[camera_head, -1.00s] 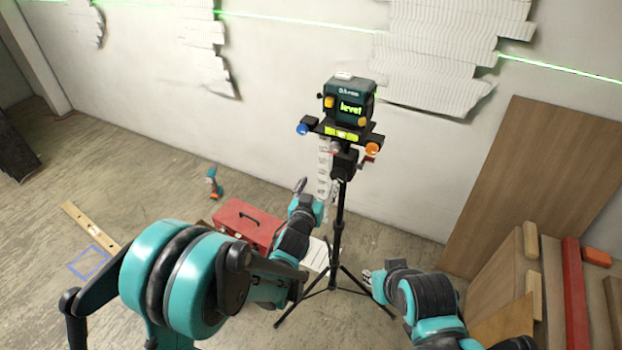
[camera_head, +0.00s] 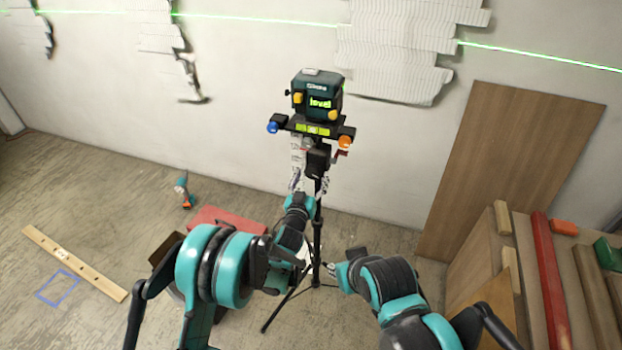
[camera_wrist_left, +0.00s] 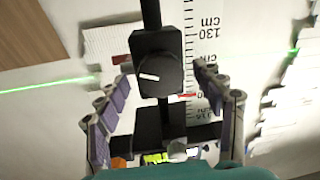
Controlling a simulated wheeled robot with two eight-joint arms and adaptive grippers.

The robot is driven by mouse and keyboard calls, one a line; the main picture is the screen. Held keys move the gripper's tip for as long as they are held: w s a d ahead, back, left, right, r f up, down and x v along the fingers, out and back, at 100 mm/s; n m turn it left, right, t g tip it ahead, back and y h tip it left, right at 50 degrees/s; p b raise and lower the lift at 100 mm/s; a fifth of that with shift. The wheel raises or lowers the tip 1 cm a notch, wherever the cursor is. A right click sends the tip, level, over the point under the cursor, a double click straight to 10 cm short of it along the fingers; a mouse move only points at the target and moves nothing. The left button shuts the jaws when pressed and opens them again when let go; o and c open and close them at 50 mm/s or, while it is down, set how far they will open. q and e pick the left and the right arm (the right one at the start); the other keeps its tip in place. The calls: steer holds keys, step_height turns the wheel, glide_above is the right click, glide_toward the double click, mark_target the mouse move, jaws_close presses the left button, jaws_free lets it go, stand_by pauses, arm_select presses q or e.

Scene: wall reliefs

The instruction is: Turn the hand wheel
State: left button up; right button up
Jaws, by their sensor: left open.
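A dark round hand wheel with a white mark (camera_wrist_left: 158,75) sits on a black block on the tripod's post, in the middle of the left wrist view. In the head view this black block (camera_head: 318,160) shows under the laser level, and the wheel itself is too small to make out. My left gripper (camera_head: 309,183) is open just below the block; in the wrist view its fingers (camera_wrist_left: 162,66) stand apart on either side of the wheel, with no clear contact. My right gripper (camera_head: 333,270) is low beside the tripod, small and partly hidden by its arm.
The teal laser level (camera_head: 317,98) with blue and orange knobs tops the tripod. A white centimetre scale (camera_wrist_left: 203,45) hangs beside the post. A red toolbox (camera_head: 228,220) stands behind my left arm. Boards (camera_head: 510,160) lean at the right.

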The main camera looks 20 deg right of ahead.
arm_select(q)
steer(key=shift+w+d, duration=0.1)
steer(key=c, duration=1.2)
steer(key=shift+o, duration=0.2)
steer(key=shift+m, duration=0.4)
